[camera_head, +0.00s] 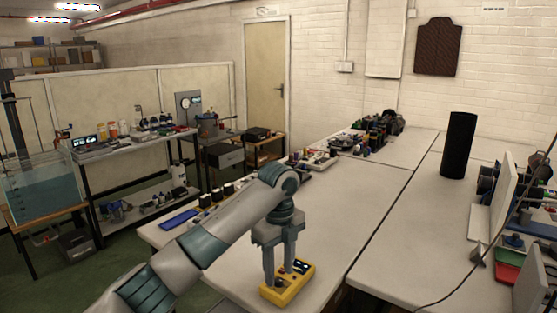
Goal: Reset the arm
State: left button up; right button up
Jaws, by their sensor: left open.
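My left arm comes in from the lower left and reaches over the light table (350,205). My left gripper (279,272) points down with its two fingers apart. It is open, and its fingertips are at a yellow box-shaped device (275,293) with a dark display. I cannot tell whether the fingers touch the device. A tall black cylinder (459,145) stands upright on the table farther back to the right, well away from the gripper. My right gripper is not in view.
Small parts and devices (376,134) line the table's far end. A blue flat item (179,220) lies near the left edge. Equipment and a red tray (507,273) crowd the right side. The table's middle is clear. A water tank (45,190) stands at far left.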

pick_arm(q)
jog(key=s+a+f+n+t+h, duration=0.1)
jog(key=s+f+n+h, duration=0.1)
jog(key=s+f+n, duration=0.75)
jog(key=s+f+n+h, duration=0.2)
jog(key=s+f, duration=0.5)
jog(key=f, duration=0.8)
jog(key=s+a+f+n+t+y, duration=0.1)
jog(key=s+a+f+n+y, duration=0.1)
jog(key=s+a+n, duration=0.75)
jog(key=s+a+f+n+t+y, duration=0.25)
jog(key=s+a+n, duration=0.25)
jog(key=s+a, duration=0.9)
jog(key=s+d+f+g, duration=0.1)
jog(key=s+f, duration=0.1)
jog(key=f, duration=1.3)
jog(key=s+d+f+g, duration=0.1)
jog(key=s+f, duration=0.1)
jog(key=f, duration=1.2)
jog(key=s+a+f+g, duration=0.1)
jog(key=s+a+f, duration=0.2)
jog(key=s+f, duration=1.4)
jog(key=shift+s+a+m, duration=0.15)
jog(key=shift+s+m, duration=0.25)
